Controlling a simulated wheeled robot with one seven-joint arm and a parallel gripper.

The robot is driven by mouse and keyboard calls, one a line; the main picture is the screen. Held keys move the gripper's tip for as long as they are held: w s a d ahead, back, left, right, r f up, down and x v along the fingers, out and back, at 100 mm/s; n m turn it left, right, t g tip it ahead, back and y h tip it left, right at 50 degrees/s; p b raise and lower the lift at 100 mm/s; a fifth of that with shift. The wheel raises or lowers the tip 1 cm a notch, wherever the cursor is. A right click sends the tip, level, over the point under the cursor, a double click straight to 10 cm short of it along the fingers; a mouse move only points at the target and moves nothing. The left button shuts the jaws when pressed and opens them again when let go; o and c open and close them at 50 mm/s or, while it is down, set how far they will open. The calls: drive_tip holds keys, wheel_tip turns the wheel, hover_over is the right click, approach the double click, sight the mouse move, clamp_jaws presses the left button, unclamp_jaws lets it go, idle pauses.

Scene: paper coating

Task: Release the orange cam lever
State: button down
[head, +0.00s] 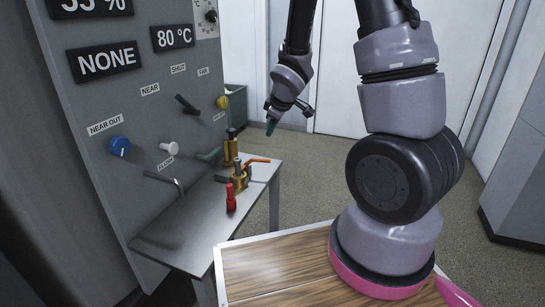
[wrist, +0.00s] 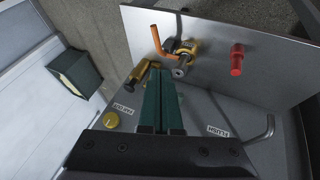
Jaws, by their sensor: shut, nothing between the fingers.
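The orange cam lever (head: 257,160) sticks out to the right from the top of a brass clamp fitting (head: 240,175) on the grey shelf. In the wrist view the lever (wrist: 157,40) shows as a bent orange rod beside the brass fitting (wrist: 185,50). My gripper (head: 270,126) hangs above and to the right of the lever in the head view, apart from it. In the wrist view its green fingers (wrist: 161,75) are together, with nothing between them, and point towards the fitting. The finger bases are partly hidden by my dark gripper body.
A red-handled part (head: 231,197) stands near the fitting, and a brass cylinder (head: 231,148) stands behind it. The grey panel (head: 90,85) with knobs, levers and displays rises at the left. A bent metal rod (head: 165,181) juts over the shelf (head: 190,230). A wooden top (head: 275,268) lies in front.

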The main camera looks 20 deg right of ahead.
drive_tip(key=shift+n, duration=0.9)
drive_tip(key=shift+s+a+f, duration=0.1)
drive_tip(key=shift+a+f, duration=0.05)
drive_tip(key=shift+f, duration=0.95)
drive_tip(key=shift+a+f, duration=0.15)
drive_tip(key=shift+f, duration=0.9)
approach(262, 161)
wheel_tip(262, 161, down, 4)
drive_tip(key=a, duration=0.2)
drive_tip(key=w, duration=0.1)
drive_tip(key=w+d+f, duration=0.1)
drive_tip(key=shift+w+d+f, duration=0.1)
drive_tip(key=shift+w+d, duration=0.05)
drive_tip(key=shift+w, duration=0.2)
drive_tip(key=shift+d+y, duration=0.1)
drive_tip(key=shift+y, duration=0.2)
drive_tip(key=shift+w+d+n+g, duration=0.2)
drive_tip(key=shift+n+g, duration=0.1)
drive_tip(key=shift+n, duration=0.1)
